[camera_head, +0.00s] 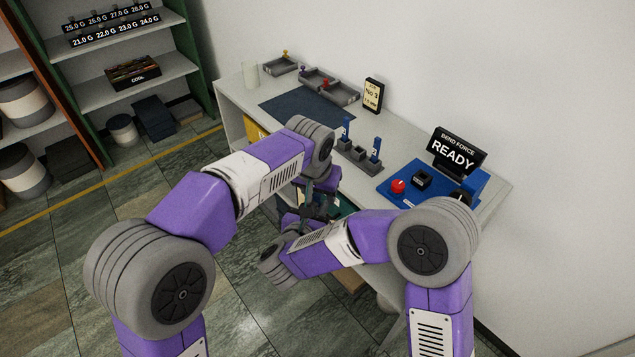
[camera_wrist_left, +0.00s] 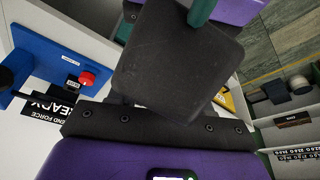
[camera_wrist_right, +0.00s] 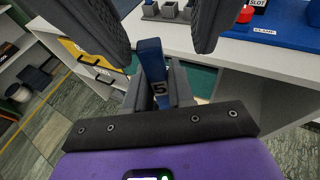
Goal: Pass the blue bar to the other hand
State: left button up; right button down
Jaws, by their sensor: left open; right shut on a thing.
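The blue bar (camera_wrist_right: 151,58) stands up in the right wrist view, with a pale label "5" near its lower end. My right gripper (camera_wrist_right: 158,94) is shut on that lower part. My left gripper (camera_wrist_right: 150,28) is open, its two dark ridged fingers apart on either side of the bar's upper end, with gaps visible. In the head view the grippers meet in front of the bench, my left gripper (camera_head: 319,205) coming from above; the bar is mostly hidden there by the arms. A dark finger block fills the middle of the left wrist view and hides the bar.
The white bench (camera_head: 420,180) carries a grey rack (camera_head: 357,152) with blue bars upright in it, and a blue press (camera_head: 425,187) with a red button and a "READY" sign (camera_head: 457,151). Grey trays stand farther back. Shelves (camera_head: 118,80) are at the left; the floor before them is clear.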

pick_arm(q)
jog(key=shift+w+f, duration=0.15)
jog(key=shift+f, duration=0.3)
jog(key=shift+d, duration=0.1)
grip_shut()
pick_arm(e)
jog(key=c, duration=0.9)
grip_release()
jog(key=shift+s+a, duration=0.1)
